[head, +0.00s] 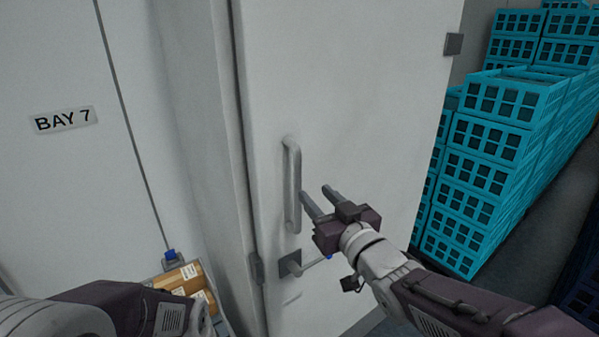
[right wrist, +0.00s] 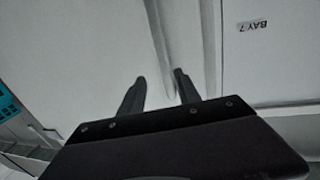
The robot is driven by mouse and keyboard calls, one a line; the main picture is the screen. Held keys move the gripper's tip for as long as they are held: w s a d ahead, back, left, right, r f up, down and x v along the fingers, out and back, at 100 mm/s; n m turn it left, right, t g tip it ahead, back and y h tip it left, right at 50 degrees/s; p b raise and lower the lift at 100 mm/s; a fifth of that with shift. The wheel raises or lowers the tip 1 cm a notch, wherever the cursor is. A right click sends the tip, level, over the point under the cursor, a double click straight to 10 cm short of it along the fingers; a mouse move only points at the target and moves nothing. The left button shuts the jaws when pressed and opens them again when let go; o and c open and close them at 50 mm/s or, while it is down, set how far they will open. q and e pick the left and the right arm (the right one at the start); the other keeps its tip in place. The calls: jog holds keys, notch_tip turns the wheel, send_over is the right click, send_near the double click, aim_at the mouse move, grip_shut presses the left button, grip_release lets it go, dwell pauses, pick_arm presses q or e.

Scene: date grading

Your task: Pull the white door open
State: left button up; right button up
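The white door (head: 365,110) fills the middle of the head view, with a dark seal line along its left edge. It looks closed. A grey vertical bar handle (head: 292,185) is fixed near that edge. My right gripper (head: 315,191) is just right of the handle, fingers pointing at the door. Its two fingers are apart, and I see nothing held between them.
A latch fitting (head: 289,264) sits below the handle. A hinge (head: 453,44) is at the door's upper right. Stacked turquoise crates (head: 503,137) stand right of the door. A box (head: 180,279) lies at lower left, below the BAY 7 sign (head: 63,120).

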aim_at(299, 182)
jog(key=w+a+p, duration=0.1)
jog(key=w+a, duration=0.1)
jog(key=w+a+p, duration=0.1)
jog(key=w+a, duration=0.1)
jog(key=shift+w+r, duration=0.2)
jog(key=shift+w, duration=0.15)
jog(key=shift+w+a+f+p, duration=0.15)
jog(key=shift+w+p, duration=0.15)
jog(key=shift+w, duration=1.15)
pick_arm(q)
jog(key=r, duration=0.2)
jog(key=shift+a+r, duration=0.3)
jog(key=shift+r, duration=0.1)
jog(key=shift+s+a, duration=0.1)
pick_arm(e)
jog(key=shift+s+a, duration=0.1)
jog(key=c, duration=0.5)
grip_shut()
jog(key=shift+f, duration=0.15)
